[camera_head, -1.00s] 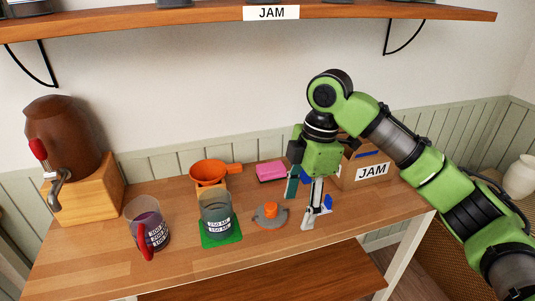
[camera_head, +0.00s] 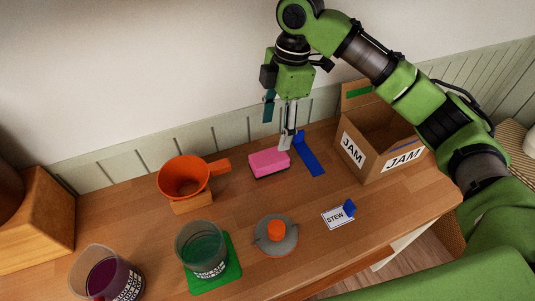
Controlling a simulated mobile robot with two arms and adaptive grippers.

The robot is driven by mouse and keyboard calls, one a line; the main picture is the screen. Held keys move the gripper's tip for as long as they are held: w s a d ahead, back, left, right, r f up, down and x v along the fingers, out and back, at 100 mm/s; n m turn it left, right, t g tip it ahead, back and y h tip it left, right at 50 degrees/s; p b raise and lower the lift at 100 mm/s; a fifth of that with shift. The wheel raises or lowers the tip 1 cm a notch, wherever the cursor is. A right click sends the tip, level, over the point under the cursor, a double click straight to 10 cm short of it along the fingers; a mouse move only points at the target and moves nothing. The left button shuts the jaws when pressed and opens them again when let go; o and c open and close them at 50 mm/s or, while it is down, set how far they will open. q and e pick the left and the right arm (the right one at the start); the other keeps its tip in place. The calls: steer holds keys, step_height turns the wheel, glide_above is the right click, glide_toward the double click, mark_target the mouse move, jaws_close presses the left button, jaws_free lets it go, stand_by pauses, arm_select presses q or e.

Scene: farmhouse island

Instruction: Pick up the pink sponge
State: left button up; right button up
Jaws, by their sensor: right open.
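The pink sponge (camera_head: 269,163), a block with a dark underside, lies flat on the wooden counter near the wall. My right gripper (camera_head: 285,141) points down just behind and to the right of the sponge. Its light fingertips appear close to the sponge's back right corner, but I cannot tell whether they touch it. The jaws are open and hold nothing; one finger largely hides the other. My left gripper is out of view.
A blue strip (camera_head: 309,157) lies right of the sponge. An orange funnel (camera_head: 184,178) stands left, an open JAM box (camera_head: 377,149) right. Two beakers, a grey disc (camera_head: 275,242) with an orange knob and a STEW card (camera_head: 337,217) are in front. Counter between them is bare.

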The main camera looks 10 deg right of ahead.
glide_above(269, 157)
steer(key=d, duration=0.1)
step_height(269, 157, down, 4)
steer(key=shift+w+d+f, duration=0.1)
steer(key=shift+w+f, duration=0.05)
steer(key=shift+f, duration=0.1)
steer(key=shift+w+f+p, duration=0.1)
steer(key=shift+f+p, duration=0.2)
steer(key=shift+f, duration=0.25)
steer(key=f, duration=0.2)
steer(key=a+f+p, duration=0.1)
steer(key=f, duration=0.1)
steer(key=shift+s+f, duration=0.15)
steer(key=shift+s, duration=0.05)
steer(key=shift+f, duration=0.3)
steer(key=c, duration=1)
